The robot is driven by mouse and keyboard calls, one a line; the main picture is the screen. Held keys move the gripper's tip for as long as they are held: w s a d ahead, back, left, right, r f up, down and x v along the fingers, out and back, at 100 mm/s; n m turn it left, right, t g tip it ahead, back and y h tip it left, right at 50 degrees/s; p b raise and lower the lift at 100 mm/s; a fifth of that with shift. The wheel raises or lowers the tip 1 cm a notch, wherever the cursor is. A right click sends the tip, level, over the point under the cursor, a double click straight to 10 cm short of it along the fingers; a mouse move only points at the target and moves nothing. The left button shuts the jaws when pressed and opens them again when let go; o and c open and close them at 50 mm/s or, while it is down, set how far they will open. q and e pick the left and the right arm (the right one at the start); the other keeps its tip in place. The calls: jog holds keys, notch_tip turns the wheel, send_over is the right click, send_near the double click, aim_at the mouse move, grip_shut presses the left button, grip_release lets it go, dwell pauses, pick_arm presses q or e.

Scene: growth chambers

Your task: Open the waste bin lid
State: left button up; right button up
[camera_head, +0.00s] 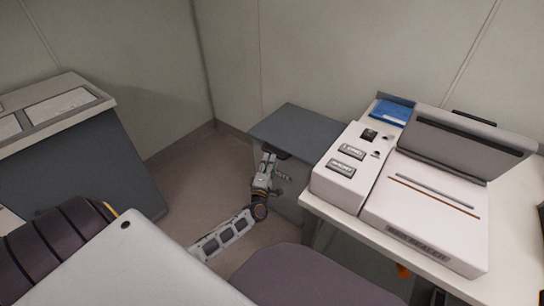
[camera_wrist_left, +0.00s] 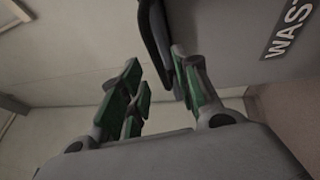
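The waste bin stands in the corner beside the white table, with its flat grey lid (camera_head: 297,128) lying down over its top. Its grey body (camera_head: 288,198) shows below the lid, and the wrist view shows part of a "WAS" label (camera_wrist_left: 288,30) on it. A dark handle (camera_wrist_left: 154,35) sticks out at the lid's front edge. My left gripper (camera_head: 269,160) is at that front edge, just under the handle. In the wrist view its green-padded fingers (camera_wrist_left: 160,85) are apart, with the handle's end near the gap. I cannot tell whether they touch it. My right gripper is out of view.
A white table (camera_head: 325,208) with a white device (camera_head: 425,215) and a button box (camera_head: 347,170) stands close to the bin's right. A dark grey cabinet (camera_head: 100,165) is at left. A dark rounded seat (camera_head: 300,278) is in front. Walls close in behind the bin.

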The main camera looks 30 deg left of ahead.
pick_arm(q)
jog(key=b+x, duration=0.1)
jog(key=x, duration=0.3)
jog(key=shift+w, duration=0.2)
jog(key=shift+a, duration=0.1)
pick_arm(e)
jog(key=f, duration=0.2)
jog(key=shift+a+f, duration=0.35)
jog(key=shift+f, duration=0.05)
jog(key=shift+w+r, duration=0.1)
pick_arm(q)
grip_shut()
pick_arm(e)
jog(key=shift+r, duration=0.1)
